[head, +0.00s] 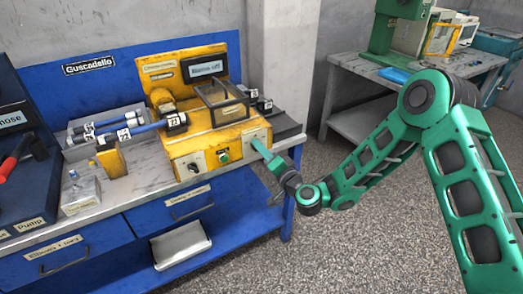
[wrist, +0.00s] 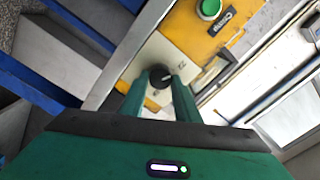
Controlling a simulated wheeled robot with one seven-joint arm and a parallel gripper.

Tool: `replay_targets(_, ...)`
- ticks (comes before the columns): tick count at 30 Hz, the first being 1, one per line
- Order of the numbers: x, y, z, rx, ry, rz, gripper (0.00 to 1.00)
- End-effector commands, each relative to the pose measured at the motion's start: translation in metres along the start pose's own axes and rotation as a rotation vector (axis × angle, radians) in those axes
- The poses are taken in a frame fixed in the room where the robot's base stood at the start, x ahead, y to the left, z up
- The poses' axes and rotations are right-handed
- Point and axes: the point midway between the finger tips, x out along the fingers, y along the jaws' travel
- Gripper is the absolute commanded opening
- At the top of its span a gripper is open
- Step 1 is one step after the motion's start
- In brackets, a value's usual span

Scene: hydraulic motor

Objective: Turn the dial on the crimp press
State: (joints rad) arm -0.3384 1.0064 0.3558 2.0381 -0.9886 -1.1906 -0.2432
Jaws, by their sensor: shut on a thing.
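My gripper (head: 256,144) reaches the pale plate at the right end of that front. In the wrist view, my gripper's two green fingers (wrist: 160,88) are shut on a small black dial (wrist: 160,74), one finger on each side. The dial sits on the pale plate (wrist: 153,55), and a light mark shows on its face. The fingers hide part of the dial, and it is hidden in the head view.
A second dark knob (head: 194,168) is on the left front plate of the press. A clear-topped guard (head: 222,102) stands on top. Another table (head: 350,75) stands at the back right, with open floor between.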

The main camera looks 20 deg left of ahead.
Motion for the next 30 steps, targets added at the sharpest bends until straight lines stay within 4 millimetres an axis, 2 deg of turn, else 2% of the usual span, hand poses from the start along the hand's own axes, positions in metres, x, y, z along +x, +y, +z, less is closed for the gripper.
replay_targets(1, -0.002, 0.006, 0.002, -0.005, -0.005, 0.010, 0.06)
replay_targets(2, -0.002, 0.006, 0.002, -0.005, -0.005, 0.010, 0.34)
replay_targets(3, -0.002, 0.006, 0.002, -0.004, -0.005, 0.010, 0.43)
replay_targets(4, -0.002, 0.005, 0.002, -0.004, -0.005, 0.009, 0.47)
replay_targets(17, -0.005, 0.002, 0.002, -0.001, -0.005, 0.003, 0.47)
replay_targets(30, -0.041, 0.004, 0.002, 0.003, -0.007, 0.008, 0.47)
